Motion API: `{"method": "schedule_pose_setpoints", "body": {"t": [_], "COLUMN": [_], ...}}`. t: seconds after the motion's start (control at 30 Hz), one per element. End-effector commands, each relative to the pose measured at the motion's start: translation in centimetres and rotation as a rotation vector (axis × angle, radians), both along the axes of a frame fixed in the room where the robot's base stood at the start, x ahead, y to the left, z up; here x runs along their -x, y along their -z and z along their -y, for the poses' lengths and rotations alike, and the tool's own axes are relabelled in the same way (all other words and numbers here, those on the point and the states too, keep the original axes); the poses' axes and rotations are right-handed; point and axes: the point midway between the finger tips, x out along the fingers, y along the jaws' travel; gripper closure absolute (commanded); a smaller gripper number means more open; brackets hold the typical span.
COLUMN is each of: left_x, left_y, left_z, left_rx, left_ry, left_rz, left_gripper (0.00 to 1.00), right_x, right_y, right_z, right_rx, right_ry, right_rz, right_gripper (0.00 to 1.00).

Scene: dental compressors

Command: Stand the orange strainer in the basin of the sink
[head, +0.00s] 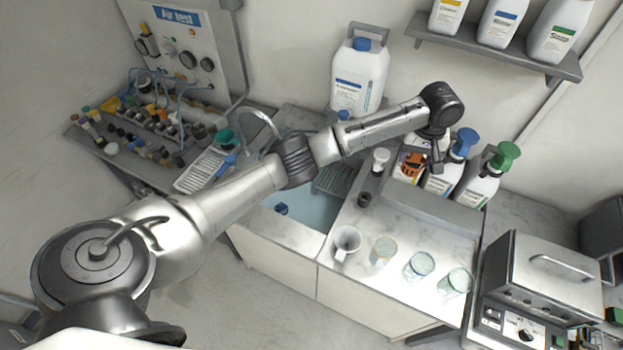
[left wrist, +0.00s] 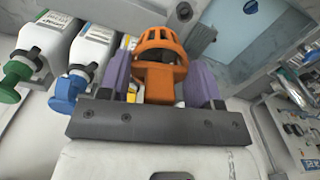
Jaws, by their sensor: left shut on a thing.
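The orange strainer (left wrist: 158,48), a slotted cup with a solid lower part, sits between the two purple-grey fingers of my left gripper (left wrist: 160,82) in the left wrist view. The gripper is shut on it. In the head view the orange strainer (head: 412,163) shows beside my left gripper (head: 434,160), in front of the bottles at the back of the counter. The sink basin (head: 306,212), with a light blue inside, lies to the left of them, partly hidden by my arm. The basin also shows in the left wrist view (left wrist: 222,40). The strainer is outside the basin.
Pump bottles with blue (head: 465,142) and green (head: 503,155) tops stand close to the gripper. A white jug (head: 357,78) stands behind the sink. A small blue item (head: 281,209) is in the basin.

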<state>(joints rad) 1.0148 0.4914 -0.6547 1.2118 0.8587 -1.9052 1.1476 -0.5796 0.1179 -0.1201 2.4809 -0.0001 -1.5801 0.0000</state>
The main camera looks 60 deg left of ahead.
Motion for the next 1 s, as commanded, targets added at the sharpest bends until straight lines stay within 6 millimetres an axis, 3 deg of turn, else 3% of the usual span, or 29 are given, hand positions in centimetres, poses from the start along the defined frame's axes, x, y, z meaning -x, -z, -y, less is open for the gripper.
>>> {"method": "schedule_pose_setpoints", "body": {"t": [0.03, 0.17, 0.27, 0.4, 0.6, 0.7, 0.83, 1.0], "left_x": [-0.2, 0.4, 2.2, 6.1, 12.0, 14.5, 16.9, 18.5], "left_y": [1.1, 5.8, 9.7, 15.1, 21.1, 23.1, 24.9, 26.2], "left_z": [-2.2, -7.7, -11.4, -15.5, -19.1, -20.0, -20.8, -21.2], "left_rx": [0.005, 0.003, -0.001, -0.003, -0.005, -0.003, -0.003, -0.002], "left_ry": [-0.097, -0.314, -0.455, -0.616, -0.769, -0.817, -0.858, -0.881], "left_rz": [-0.015, -0.015, -0.014, -0.012, -0.006, -0.004, -0.001, 0.001], "left_gripper": [0.64, 0.64, 0.64, 0.64, 0.64, 0.64, 0.64, 0.64], "right_x": [0.0, -0.1, -0.1, -0.1, 0.0, 0.0, 0.0, 0.0], "right_y": [-1.8, -3.6, -4.9, -6.3, -7.8, -8.3, -8.7, -8.7], "right_z": [0.0, 0.0, 0.0, 0.0, 0.0, 0.1, 0.1, 0.1], "right_rx": [0.000, -0.002, -0.002, 0.000, 0.001, 0.002, 0.004, 0.004], "right_ry": [0.001, 0.001, 0.001, 0.000, -0.001, -0.001, -0.003, -0.003], "right_rz": [0.001, 0.002, 0.002, 0.001, 0.000, 0.000, 0.000, -0.001], "right_gripper": [0.05, 0.05, 0.05, 0.05, 0.05, 0.05, 0.05, 0.05]}}
